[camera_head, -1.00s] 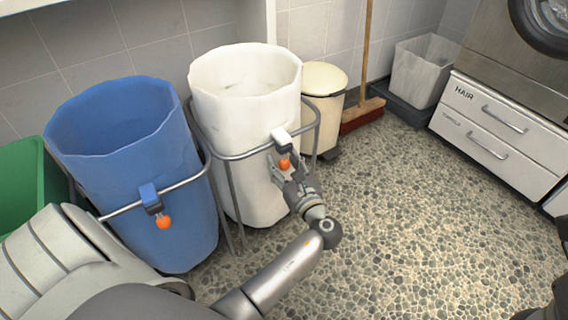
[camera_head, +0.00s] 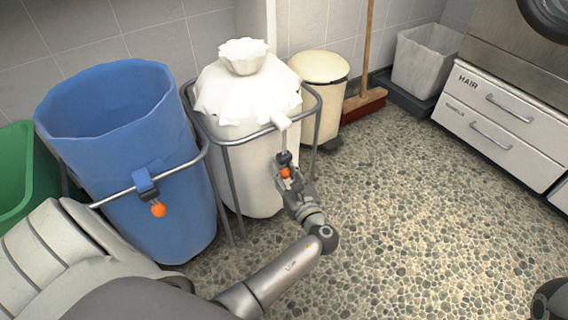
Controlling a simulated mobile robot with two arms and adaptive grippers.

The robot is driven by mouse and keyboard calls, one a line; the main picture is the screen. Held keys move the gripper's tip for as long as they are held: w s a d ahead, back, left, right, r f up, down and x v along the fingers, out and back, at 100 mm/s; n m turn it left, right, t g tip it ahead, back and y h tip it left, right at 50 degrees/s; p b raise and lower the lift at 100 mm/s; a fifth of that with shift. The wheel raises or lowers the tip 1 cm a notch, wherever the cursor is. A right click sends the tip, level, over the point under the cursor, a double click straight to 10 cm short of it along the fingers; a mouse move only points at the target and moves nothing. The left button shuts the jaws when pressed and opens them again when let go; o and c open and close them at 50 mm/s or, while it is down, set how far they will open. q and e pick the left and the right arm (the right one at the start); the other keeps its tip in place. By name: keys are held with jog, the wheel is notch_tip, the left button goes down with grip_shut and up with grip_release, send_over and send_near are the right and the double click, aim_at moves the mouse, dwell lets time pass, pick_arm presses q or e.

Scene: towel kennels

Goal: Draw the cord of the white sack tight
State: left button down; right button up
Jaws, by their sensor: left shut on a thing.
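The white sack (camera_head: 257,155) stands in a metal frame left of the picture's middle. Its mouth is gathered into a narrow ruffled neck (camera_head: 244,58) on top. A white cord lock (camera_head: 281,121) sits at the frame's front bar, and a cord runs down from it to an orange ball (camera_head: 285,173). My left gripper (camera_head: 284,165) is shut on the orange ball in front of the sack, below the bar. My right gripper is not seen; only a dark part shows at the lower right edge.
A blue sack (camera_head: 130,170) with its mouth wide open and its own orange ball (camera_head: 158,210) stands to the left. A green bin (camera_head: 18,180) is at the far left. A cream bin (camera_head: 322,75), broom (camera_head: 366,100) and drawers (camera_head: 490,125) are behind. The pebbled floor at right is clear.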

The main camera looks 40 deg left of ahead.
pick_arm(q)
jog(key=shift+f, duration=0.35)
jog(key=c, duration=1.1)
grip_release()
jog(key=v, duration=1.2)
jog(key=shift+f, duration=0.1)
